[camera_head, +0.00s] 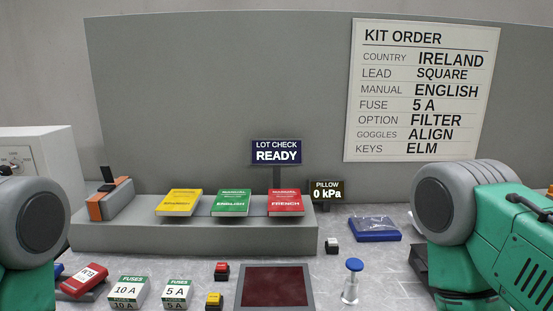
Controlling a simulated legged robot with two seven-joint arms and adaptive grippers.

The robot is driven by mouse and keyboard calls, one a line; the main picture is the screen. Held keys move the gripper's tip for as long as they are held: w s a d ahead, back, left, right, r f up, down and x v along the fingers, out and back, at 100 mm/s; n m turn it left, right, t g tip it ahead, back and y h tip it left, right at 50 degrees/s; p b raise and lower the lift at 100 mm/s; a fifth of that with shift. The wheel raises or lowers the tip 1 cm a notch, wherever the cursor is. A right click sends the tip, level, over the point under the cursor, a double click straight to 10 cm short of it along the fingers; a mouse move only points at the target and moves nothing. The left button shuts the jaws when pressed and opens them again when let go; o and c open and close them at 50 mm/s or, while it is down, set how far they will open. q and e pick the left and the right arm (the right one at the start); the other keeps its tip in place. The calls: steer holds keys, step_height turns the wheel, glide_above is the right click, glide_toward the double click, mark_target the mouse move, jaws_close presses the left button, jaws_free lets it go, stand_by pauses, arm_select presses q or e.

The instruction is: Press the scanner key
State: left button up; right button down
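A dark red glass panel in a grey frame (275,287) lies on the table at the front centre and looks like a scanner plate. A red key (221,271) and a yellow key (214,300) sit on small dark bases just left of it. A white key (332,246) sits farther back, right of the ledge. No label shows which one is the scanner key. A display (276,152) reads LOT CHECK READY. Green and grey links of my arms show at the left and right edges, but neither gripper is in view.
A grey ledge (190,239) carries yellow, green and red manuals. Two fuse boxes (127,291) (175,293) and a red ELM item (85,279) lie front left. A blue-topped stamp-like tool (352,280) stands right of the panel. A blue packet (375,228) lies behind it.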

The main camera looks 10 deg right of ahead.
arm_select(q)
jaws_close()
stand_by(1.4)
